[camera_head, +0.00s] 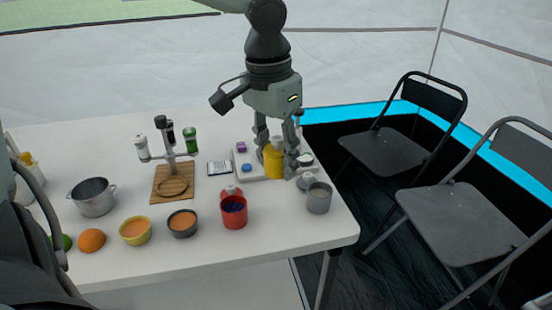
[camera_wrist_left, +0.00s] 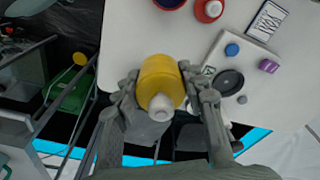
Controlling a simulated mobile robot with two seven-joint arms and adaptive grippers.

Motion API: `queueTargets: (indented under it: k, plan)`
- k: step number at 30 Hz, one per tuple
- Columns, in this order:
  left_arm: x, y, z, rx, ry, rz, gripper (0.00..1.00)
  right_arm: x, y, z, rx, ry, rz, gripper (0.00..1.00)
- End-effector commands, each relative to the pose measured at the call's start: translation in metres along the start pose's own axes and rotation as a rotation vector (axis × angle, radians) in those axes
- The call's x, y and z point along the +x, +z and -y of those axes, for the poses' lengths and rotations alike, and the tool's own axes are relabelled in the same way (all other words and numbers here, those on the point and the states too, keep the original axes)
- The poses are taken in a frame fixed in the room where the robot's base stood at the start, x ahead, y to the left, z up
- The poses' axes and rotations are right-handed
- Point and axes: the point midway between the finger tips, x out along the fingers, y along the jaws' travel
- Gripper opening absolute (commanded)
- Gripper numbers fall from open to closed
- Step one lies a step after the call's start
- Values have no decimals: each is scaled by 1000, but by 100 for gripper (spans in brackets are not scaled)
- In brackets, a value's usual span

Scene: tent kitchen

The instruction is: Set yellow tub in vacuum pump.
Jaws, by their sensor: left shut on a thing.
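The yellow tub (camera_head: 273,163) is held upright by my left gripper (camera_head: 279,147), whose fingers sit on its two sides. In the left wrist view the yellow tub (camera_wrist_left: 160,78) shows between the fingertips of my left gripper (camera_wrist_left: 160,85), with a pale knob at its near end. The vacuum pump appears to be the white flat unit (camera_head: 240,160) with blue and purple knobs. In the left wrist view this unit (camera_wrist_left: 254,86) also shows a black round plate and lies right of the tub. Whether the tub touches anything below is hidden. My right gripper is not in view.
A grey cup (camera_head: 318,198) and a red cup (camera_head: 233,212) stand in front of the gripper. The table's right edge is close.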

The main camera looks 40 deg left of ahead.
Motion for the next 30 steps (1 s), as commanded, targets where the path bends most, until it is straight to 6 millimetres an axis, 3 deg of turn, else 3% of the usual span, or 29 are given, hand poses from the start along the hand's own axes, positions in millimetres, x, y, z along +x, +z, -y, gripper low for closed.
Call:
queueTargets:
  k: [9, 15, 23, 30]
  plan:
    - [8, -66, 72, -230, -20, 2, 25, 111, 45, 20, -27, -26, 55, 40]
    - [13, -90, 109, -337, -34, 1, 25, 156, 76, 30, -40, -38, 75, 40]
    - [22, -96, 121, -369, -39, 2, 25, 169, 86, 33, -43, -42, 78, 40]
    - [47, -94, 120, -368, -39, -1, 25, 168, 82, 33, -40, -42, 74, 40]
